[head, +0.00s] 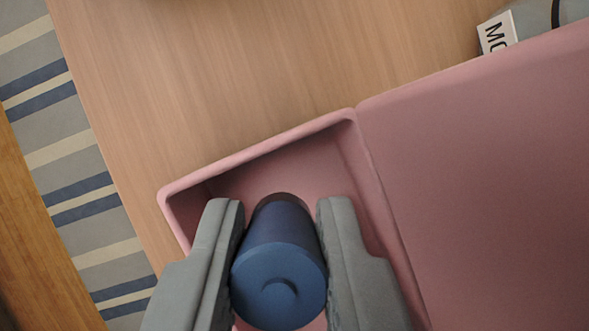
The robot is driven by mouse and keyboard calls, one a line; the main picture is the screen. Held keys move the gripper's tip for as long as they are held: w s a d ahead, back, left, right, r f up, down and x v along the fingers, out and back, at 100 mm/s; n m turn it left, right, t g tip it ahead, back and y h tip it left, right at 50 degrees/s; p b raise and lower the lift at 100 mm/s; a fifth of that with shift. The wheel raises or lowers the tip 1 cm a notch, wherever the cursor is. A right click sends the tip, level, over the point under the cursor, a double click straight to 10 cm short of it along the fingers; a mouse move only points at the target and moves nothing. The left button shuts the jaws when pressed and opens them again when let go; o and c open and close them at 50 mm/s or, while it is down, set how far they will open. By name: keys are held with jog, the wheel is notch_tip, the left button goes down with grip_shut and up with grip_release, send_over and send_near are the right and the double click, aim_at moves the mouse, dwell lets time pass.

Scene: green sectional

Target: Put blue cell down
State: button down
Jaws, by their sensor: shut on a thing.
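The blue cell (279,265) is a blue cylinder with a dark far end and a curved mark on its near round face. My gripper (281,245) is shut on it, one grey finger on each side. The cell is over or inside an open pink box (262,140) with raised walls; I cannot tell whether it touches the floor of the box. The near part of the box is hidden by my gripper and the cell.
A wide pink panel (490,180) adjoins the box on the right. The wooden table top (230,70) is mostly clear beyond the box. A grey object with a white lettered label (497,33) sits at the top right. A striped rug (70,170) lies past the left table edge.

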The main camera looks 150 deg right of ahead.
jog(key=shift+f, duration=3)
jog(key=shift+f, duration=0.1)
jog(key=c, duration=1.6)
grip_release()
jog(key=shift+o, duration=0.3)
jog(key=v, duration=1.2)
